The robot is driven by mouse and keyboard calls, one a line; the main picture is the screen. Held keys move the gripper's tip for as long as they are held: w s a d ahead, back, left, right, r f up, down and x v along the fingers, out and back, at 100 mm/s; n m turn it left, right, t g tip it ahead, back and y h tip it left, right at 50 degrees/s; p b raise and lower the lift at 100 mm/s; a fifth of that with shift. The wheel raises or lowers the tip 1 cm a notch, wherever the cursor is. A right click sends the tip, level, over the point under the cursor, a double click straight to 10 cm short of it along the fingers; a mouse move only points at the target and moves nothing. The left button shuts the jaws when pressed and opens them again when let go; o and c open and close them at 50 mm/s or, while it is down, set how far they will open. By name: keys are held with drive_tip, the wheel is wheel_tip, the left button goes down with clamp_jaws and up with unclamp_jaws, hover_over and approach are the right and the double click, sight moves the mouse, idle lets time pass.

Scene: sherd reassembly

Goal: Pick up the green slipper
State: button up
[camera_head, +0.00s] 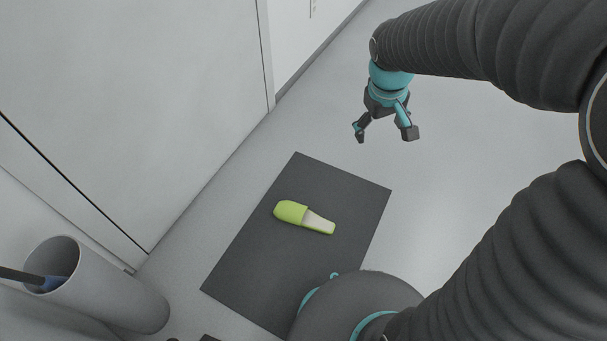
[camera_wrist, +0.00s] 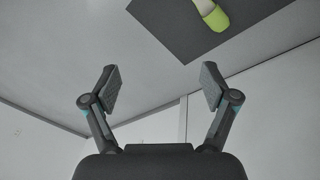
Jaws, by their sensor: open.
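The green slipper (camera_head: 291,212) lies on a dark grey mat (camera_head: 255,265) on the floor in the head view. Its closed green toe points left and its pale insole faces up toward the right. My gripper (camera_head: 386,136) is open and empty, above the floor, beyond the mat's upper right corner and apart from the slipper. In the wrist view my gripper (camera_wrist: 157,88) shows two spread fingers with nothing between them. There the slipper (camera_wrist: 217,20) is at the top edge, partly cut off, on the mat (camera_wrist: 178,30).
A white cylindrical bin (camera_head: 110,285) with a dark-handled, blue-ended item in it stands at the lower left. A white door or wall panel (camera_head: 130,100) runs along the left. The light grey floor (camera_head: 460,190) right of the mat is clear.

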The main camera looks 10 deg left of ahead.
drive_tip(key=w+a+f+n+g, duration=0.1)
drive_tip(key=w+a+f+n, duration=0.15)
drive_tip(key=f, duration=0.35)
drive_tip(key=w+a+f+n+g, duration=0.1)
drive_tip(key=w+a+f, duration=0.25)
drive_tip(key=f, duration=0.25)
drive_tip(key=n+g+h+b, duration=0.1)
drive_tip(key=n+h+b, duration=0.15)
drive_tip(key=n, duration=0.35)
hover_over(322, 224)
drive_tip(key=a, duration=0.2)
drive_tip(key=shift+h, duration=0.35)
wheel_tip(322, 224, down, 38)
drive_tip(key=shift+w+d+f, duration=0.1)
drive_tip(key=shift+w, duration=0.05)
drive_tip(key=shift+x, duration=2.9)
drive_tip(key=shift+f+b, duration=0.3)
drive_tip(key=shift+b, duration=0.25)
drive_tip(key=c, duration=1.3)
